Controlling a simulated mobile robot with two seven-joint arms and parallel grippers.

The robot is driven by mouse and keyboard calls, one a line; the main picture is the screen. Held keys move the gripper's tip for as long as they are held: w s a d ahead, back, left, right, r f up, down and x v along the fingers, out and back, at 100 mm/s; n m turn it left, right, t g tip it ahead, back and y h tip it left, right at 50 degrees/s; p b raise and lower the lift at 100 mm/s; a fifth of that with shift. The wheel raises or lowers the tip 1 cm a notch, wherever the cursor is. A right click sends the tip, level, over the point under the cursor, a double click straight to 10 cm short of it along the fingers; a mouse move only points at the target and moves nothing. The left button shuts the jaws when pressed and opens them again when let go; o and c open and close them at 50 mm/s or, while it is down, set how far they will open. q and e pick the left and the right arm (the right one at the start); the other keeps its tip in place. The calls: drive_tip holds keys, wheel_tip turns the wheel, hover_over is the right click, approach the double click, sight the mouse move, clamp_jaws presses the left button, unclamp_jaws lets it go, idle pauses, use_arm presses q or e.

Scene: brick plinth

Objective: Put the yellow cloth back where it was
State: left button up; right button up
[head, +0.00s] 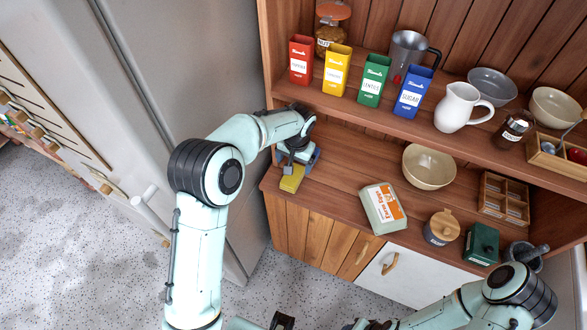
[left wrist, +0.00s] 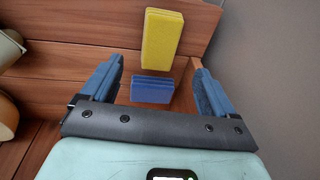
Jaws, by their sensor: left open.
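The yellow cloth (head: 291,179), a folded block, lies on the wooden counter close to its front left corner. It also shows in the left wrist view (left wrist: 162,38), just beyond the fingertips. A blue folded cloth (left wrist: 152,89) lies near it, between the fingers in that picture. My left gripper (left wrist: 157,66) is open, with its two blue fingers apart and nothing held. In the head view, my left gripper (head: 297,156) is low over the counter's left end, beside the yellow cloth and partly hiding that spot. My right arm enters at the lower right; its gripper is cut off.
Red, yellow, green and blue tins (head: 374,80) and a white jug (head: 462,107) stand on the shelf above. On the counter to the right are a bowl (head: 429,167), an egg carton (head: 384,208) and a wooden-lidded jar (head: 442,228). The fridge (head: 215,60) is close on the left.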

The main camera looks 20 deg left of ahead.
use_arm(q)
drive_tip(key=shift+s+d+r, duration=0.15)
drive_tip(key=shift+r, duration=1.6)
drive_tip(key=shift+f, duration=0.1)
